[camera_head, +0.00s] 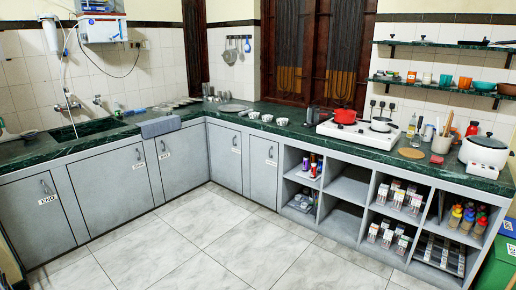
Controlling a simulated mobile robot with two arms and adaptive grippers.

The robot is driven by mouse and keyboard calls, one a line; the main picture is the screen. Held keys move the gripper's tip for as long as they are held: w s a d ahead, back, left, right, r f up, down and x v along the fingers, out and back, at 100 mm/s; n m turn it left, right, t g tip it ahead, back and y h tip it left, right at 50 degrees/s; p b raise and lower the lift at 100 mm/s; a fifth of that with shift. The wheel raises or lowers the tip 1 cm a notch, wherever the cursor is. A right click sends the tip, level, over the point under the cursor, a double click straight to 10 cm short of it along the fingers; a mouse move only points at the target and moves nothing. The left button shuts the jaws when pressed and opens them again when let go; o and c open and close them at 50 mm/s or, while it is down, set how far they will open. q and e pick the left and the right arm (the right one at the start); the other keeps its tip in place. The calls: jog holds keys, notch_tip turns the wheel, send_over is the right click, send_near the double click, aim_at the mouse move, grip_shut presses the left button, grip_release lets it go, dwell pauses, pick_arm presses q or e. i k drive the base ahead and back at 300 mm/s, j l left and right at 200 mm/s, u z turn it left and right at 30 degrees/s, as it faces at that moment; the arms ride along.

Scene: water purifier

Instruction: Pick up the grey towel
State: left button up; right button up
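The grey towel (160,127) lies folded on the dark green counter, to the right of the sink. Its front part reaches the counter's front edge and seems to hang slightly over it. Nothing covers it. Neither of my grippers can be made out in the head view, and nothing is touching the towel.
The sink (88,129) with wall taps is left of the towel. Plates and white cups (267,118) stand on the counter to the right. A white stove (358,133) with a red pot is farther right. The tiled floor (215,240) is clear.

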aim_at(243, 114)
jog(key=i, duration=2.45)
jog(key=i+u, duration=0.1)
jog(key=i, duration=0.55)
jog(key=i+l+u, duration=0.1)
jog(key=i, duration=0.5)
